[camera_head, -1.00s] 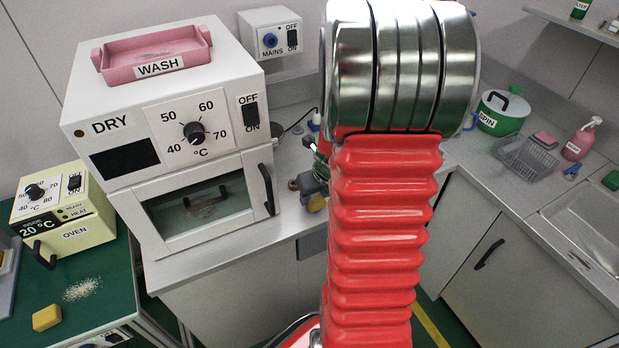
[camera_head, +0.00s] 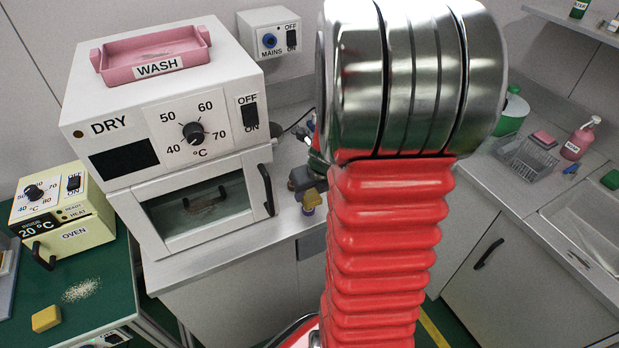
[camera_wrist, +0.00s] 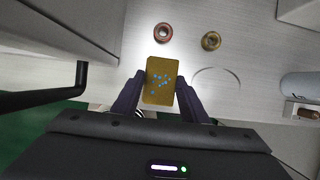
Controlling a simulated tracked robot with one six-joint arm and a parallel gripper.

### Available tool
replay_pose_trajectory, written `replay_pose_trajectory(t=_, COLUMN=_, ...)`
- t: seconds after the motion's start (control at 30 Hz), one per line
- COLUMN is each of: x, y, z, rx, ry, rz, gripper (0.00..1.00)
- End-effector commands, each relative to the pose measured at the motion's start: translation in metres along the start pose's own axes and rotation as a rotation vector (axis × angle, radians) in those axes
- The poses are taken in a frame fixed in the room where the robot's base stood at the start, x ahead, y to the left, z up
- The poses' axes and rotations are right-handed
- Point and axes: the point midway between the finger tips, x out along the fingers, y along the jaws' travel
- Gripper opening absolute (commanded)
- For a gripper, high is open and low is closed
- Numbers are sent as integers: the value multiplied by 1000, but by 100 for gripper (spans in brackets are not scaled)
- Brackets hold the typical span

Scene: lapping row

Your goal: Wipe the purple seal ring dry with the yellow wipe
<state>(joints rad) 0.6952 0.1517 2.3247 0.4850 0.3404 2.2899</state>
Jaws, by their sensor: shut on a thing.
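My gripper (camera_wrist: 161,92) is shut on the yellow wipe (camera_wrist: 162,80), a block with blue specks on its face. In the head view the wipe (camera_head: 311,199) is at the counter's front part, right of the DRY cabinet, partly hidden by my arm. A small purplish patch (camera_head: 308,211) shows just below the wipe there; it may be the purple seal ring, but it is too small to be sure. No purple ring shows in the wrist view, where the wipe and gripper cover part of the counter. I cannot tell whether wipe and ring touch.
A red ring (camera_wrist: 163,32) and a brass-coloured ring (camera_wrist: 211,41) lie on the counter beyond the wipe. The DRY cabinet (camera_head: 120,125) stands close at left, its dark handle (camera_wrist: 45,98) jutting out. A grey cylinder (camera_wrist: 300,86) is at right.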

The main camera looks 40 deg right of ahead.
Motion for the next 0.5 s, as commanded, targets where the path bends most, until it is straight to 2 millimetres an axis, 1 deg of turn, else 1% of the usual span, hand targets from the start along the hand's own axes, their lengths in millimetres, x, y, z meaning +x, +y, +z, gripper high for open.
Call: replay_pose_trajectory(t=0.5, x=-20, y=1, z=9, rx=-2, ry=-2, rz=1, gripper=19)
